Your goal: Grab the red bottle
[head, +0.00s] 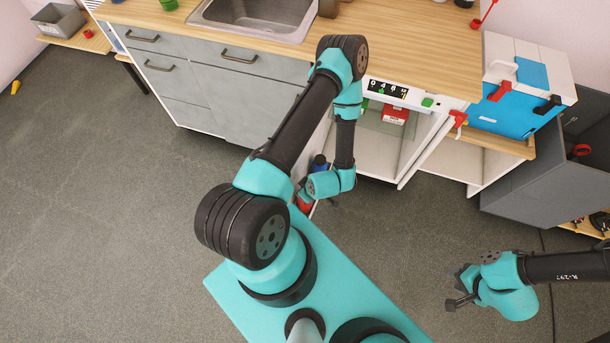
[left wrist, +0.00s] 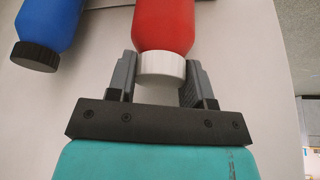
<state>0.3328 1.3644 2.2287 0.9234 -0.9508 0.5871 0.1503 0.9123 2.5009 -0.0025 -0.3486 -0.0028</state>
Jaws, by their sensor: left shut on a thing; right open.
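The red bottle (left wrist: 165,25) with a white cap is between the two fingers of my left gripper (left wrist: 162,78) in the left wrist view. The fingers are shut on it near the cap end, and its far end is cut off by the frame. In the head view a small part of the red bottle (head: 304,206) shows beside my left wrist, which hides most of the left gripper. My right gripper (head: 456,290) is open and empty over the floor at the lower right.
The open cabinet (head: 375,150) stands under the wooden counter (head: 420,45).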

